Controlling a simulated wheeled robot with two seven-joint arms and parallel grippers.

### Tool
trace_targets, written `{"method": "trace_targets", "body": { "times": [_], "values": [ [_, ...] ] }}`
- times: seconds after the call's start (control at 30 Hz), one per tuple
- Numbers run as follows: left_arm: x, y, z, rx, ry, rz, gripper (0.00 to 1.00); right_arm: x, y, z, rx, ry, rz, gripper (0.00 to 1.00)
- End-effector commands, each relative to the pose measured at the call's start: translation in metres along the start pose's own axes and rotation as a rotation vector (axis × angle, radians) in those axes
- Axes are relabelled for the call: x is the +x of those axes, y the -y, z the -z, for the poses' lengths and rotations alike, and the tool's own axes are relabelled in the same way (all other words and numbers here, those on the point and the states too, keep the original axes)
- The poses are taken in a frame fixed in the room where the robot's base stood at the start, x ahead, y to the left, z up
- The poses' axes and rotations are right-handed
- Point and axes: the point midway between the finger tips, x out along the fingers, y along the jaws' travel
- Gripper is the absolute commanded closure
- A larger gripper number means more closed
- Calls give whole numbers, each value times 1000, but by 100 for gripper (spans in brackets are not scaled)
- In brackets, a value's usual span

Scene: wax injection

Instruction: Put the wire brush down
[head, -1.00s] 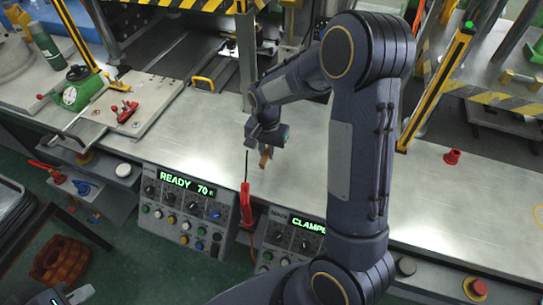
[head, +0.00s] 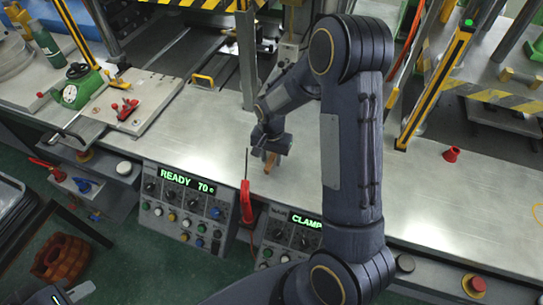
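The wire brush (head: 270,161) shows as a small brown, wood-coloured piece at the fingers of my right gripper (head: 271,152), over the bare metal worktop. The gripper points down and appears shut on the brush. The rest of the brush is hidden by the gripper. I cannot tell whether the brush touches the worktop. Part of what looks like my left gripper (head: 76,294) shows at the bottom left edge, cut off by the frame, and its fingers cannot be made out.
The worktop (head: 200,125) is clear around the brush. A red-handled tool (head: 246,203) stands upright at its front edge, near the READY panel (head: 182,205). A red cap (head: 452,154) stands right.

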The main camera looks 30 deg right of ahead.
Motion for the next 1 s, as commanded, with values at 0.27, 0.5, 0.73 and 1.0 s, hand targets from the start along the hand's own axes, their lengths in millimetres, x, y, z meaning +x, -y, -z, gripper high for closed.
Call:
{"method": "trace_targets", "body": {
  "times": [0.27, 0.5, 0.73, 1.0],
  "values": [
    [-1, 0, 0, 0, 0, 0, 100, -1, 0, 0, 0, 0, 0, 63],
    [0, 0, 0, 0, 0, 0, 100, -24, 1, 1, 0, -3, 3, 63],
    [3, 2, -2, 0, 0, 0, 100, -76, 1, 1, 0, -5, 6, 63],
    [5, 2, -2, 0, 0, 0, 100, -116, 0, 0, 0, -1, 1, 63]
  ]
}}
